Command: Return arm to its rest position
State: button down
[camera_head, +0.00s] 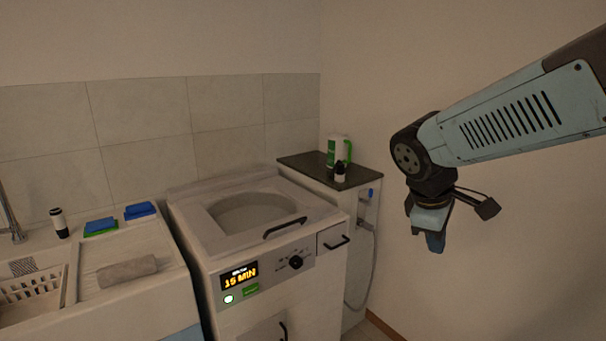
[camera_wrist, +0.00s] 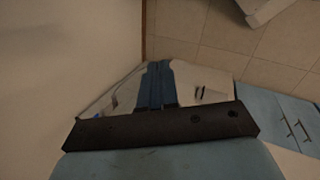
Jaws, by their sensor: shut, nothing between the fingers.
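My gripper (camera_head: 436,242) hangs at the right of the head view, pointing down from my light-blue arm. It is in the air in front of the bare wall, to the right of the dark-topped side counter, and touches nothing. In the wrist view my gripper (camera_wrist: 155,66) shows its blue fingers together, with nothing between them. The tiled floor (camera_wrist: 205,38) lies below it.
A white appliance (camera_head: 262,240) with a lit "15 MIN" display stands at centre. A white and green jug (camera_head: 339,150) and a small dark-topped bottle (camera_head: 339,172) stand on the side counter (camera_head: 312,166). A sink basket (camera_head: 32,290), cloth (camera_head: 127,271) and blue sponges (camera_head: 140,210) are at left.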

jog(key=s+a+r+m+t+y, duration=0.1)
jog(key=s+r+m+t+y, duration=0.2)
jog(key=m, duration=0.7)
jog(key=shift+s+a+r+y, duration=0.15)
jog(key=shift+s+r+y, duration=0.25)
jog(key=shift+s+r, duration=1.25)
